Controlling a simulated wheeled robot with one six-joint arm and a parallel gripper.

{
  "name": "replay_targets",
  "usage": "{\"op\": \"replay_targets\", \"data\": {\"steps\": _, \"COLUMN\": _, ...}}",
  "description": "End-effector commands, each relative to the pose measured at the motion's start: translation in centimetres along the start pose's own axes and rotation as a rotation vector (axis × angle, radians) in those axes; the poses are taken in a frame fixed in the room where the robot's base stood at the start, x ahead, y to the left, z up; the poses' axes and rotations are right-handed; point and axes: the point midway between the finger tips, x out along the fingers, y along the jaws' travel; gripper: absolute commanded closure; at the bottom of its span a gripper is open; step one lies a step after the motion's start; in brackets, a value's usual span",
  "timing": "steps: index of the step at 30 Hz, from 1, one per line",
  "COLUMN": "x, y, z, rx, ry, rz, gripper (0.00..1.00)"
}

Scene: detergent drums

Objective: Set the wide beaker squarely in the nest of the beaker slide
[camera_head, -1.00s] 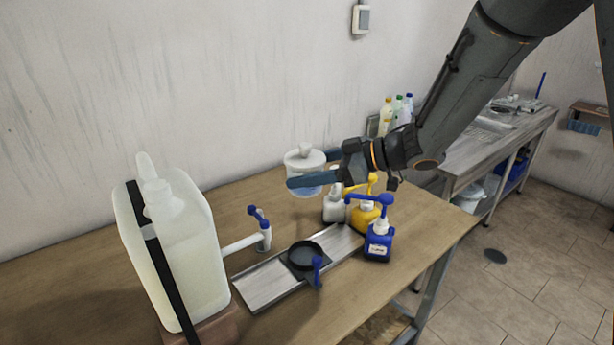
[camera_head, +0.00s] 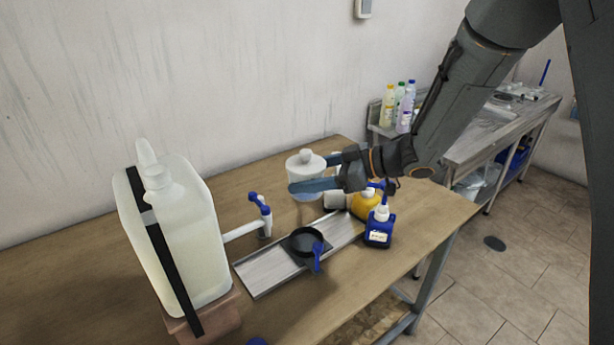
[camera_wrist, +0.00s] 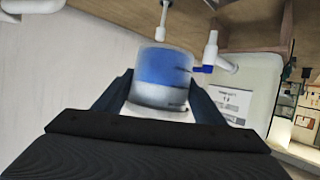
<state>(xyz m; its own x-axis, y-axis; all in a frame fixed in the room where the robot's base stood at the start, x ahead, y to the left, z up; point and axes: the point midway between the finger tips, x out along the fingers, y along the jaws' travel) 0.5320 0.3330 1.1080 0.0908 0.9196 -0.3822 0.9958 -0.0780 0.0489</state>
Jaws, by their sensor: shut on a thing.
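The wrist view also shows the beaker (camera_wrist: 162,68) between the two fingers (camera_wrist: 160,100); the surroundings look upside down there. The beaker slide (camera_head: 268,272) is a pale metal track on the table. Its nest (camera_head: 306,242) is a dark round dish on a dark plate, empty, with a blue handle (camera_head: 318,256) at its front. The beaker is apart from the nest.
A large white drum (camera_head: 180,240) with a black strap stands left on a brown block. Its blue-handled tap (camera_head: 262,215) reaches towards the slide. A blue bottle (camera_head: 379,228) and a yellow bottle (camera_head: 364,203) stand right of the slide.

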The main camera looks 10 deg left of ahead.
Motion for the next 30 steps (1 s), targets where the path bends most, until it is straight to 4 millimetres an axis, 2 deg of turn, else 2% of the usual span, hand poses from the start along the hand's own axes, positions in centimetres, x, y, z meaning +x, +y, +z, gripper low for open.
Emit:
{"op": "replay_targets", "data": {"steps": 5, "x": 0.5, "y": 0.0, "z": 1.1, "rx": 0.001, "ry": 0.001, "rz": -0.001, "gripper": 0.67}}
{"op": "replay_targets", "data": {"steps": 12, "x": 2.5, "y": -0.1, "z": 5.9, "rx": 0.005, "ry": 0.001, "rz": -0.002, "gripper": 0.67}}
{"op": "replay_targets", "data": {"steps": 18, "x": 3.8, "y": -0.3, "z": 9.1, "rx": 0.006, "ry": 0.002, "rz": -0.002, "gripper": 0.67}}
{"op": "replay_targets", "data": {"steps": 30, "x": 4.5, "y": -0.5, "z": 10.9, "rx": 0.005, "ry": 0.002, "rz": -0.002, "gripper": 0.67}}
